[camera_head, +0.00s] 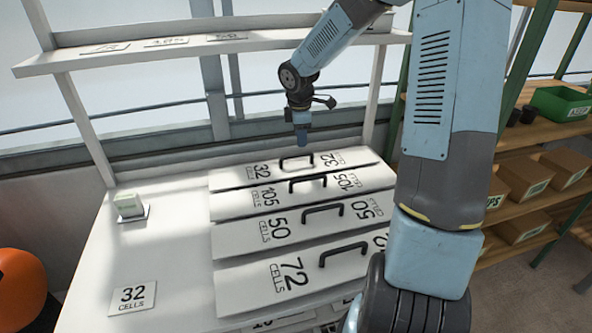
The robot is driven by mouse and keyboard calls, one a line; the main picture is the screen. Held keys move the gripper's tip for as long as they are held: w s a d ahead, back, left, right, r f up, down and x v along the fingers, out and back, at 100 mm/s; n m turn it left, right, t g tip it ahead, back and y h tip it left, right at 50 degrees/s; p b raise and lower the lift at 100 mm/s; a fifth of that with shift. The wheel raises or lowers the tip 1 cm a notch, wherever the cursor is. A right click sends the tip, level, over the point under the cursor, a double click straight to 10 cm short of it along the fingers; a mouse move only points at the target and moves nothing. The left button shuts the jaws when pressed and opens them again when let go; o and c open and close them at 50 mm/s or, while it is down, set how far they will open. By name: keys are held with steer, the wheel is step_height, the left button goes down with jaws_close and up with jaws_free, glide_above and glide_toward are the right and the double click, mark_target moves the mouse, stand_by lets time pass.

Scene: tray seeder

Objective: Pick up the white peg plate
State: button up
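Several white peg plates with black bar handles lie in a row on the white bench. From back to front they read 32 (235,178), 105 (228,205), 50 (232,235) and 72 CELLS (240,280). The 72 plate's right part is hidden behind my arm. My gripper (302,142) points down at the back of the bench, just above the 32 plate's black handle (297,160) in the picture. It is too small to see its fingers clearly, and I cannot tell whether it touches the handle.
A card reading 32 CELLS (132,298) lies at the bench's front left. A small white and green box (128,205) stands behind it. A shelf (120,58) runs above the bench's back. Wooden shelves with bins (565,165) stand right. An orange round object (18,285) is left.

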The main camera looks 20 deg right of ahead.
mark_target(296, 156)
steer(key=shift+n+y, duration=0.5)
steer(key=shift+n, duration=0.4)
steer(key=w+f, duration=0.3)
steer(key=shift+w+a+f, duration=0.1)
steer(key=shift+w+f, duration=0.05)
steer(key=shift+f, duration=0.4)
steer(key=shift+w+f, duration=0.1)
steer(key=shift+f, duration=0.45)
step_height(296, 156, down, 4)
steer(key=shift+a+f, duration=0.1)
steer(key=shift+a, duration=0.05)
steer(key=shift+w+f, duration=0.15)
steer(key=shift+f, duration=0.45)
jaws_close()
